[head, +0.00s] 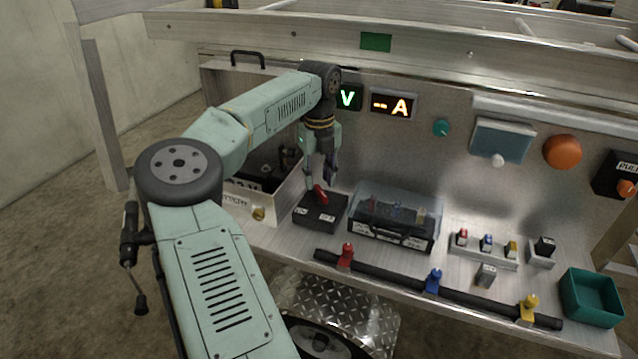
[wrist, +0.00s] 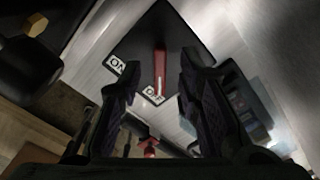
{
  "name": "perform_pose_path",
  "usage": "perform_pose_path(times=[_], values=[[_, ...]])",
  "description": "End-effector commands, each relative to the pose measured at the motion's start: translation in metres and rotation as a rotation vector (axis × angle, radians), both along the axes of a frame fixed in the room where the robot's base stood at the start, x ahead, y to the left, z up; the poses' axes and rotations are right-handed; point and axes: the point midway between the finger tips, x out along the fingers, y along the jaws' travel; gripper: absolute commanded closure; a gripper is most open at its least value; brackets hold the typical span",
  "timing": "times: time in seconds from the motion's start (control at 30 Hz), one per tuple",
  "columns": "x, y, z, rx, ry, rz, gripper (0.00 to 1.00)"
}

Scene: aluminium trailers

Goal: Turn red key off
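The red key (head: 320,195) stands on a black switch box (head: 318,214) on the metal bench. In the wrist view the red key (wrist: 160,72) is a narrow bar on the box's black top (wrist: 168,28). Its lower end lies by the OFF label (wrist: 151,96); the ON label (wrist: 117,65) is to the left. My gripper (head: 321,178) points down just above the key. Its fingers (wrist: 162,65) are apart, one on each side of the key in the wrist view, with visible gaps. Contact with the key is not visible.
A light battery box (head: 275,205) stands close left of the switch box. A clear-lidded case (head: 395,215) is close on the right. A black bar with coloured connectors (head: 390,270) runs along the front. A green bin (head: 590,298) is far right.

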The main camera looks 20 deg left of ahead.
Motion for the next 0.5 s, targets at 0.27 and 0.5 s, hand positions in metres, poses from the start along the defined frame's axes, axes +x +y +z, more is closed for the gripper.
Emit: perform_pose_path(times=[0.27, 0.5], values=[[0.001, 0.000, 0.062, 0.001, -0.002, 0.001, 0.68], [0.000, 0.000, 0.091, 0.000, 0.000, 0.001, 0.68]])
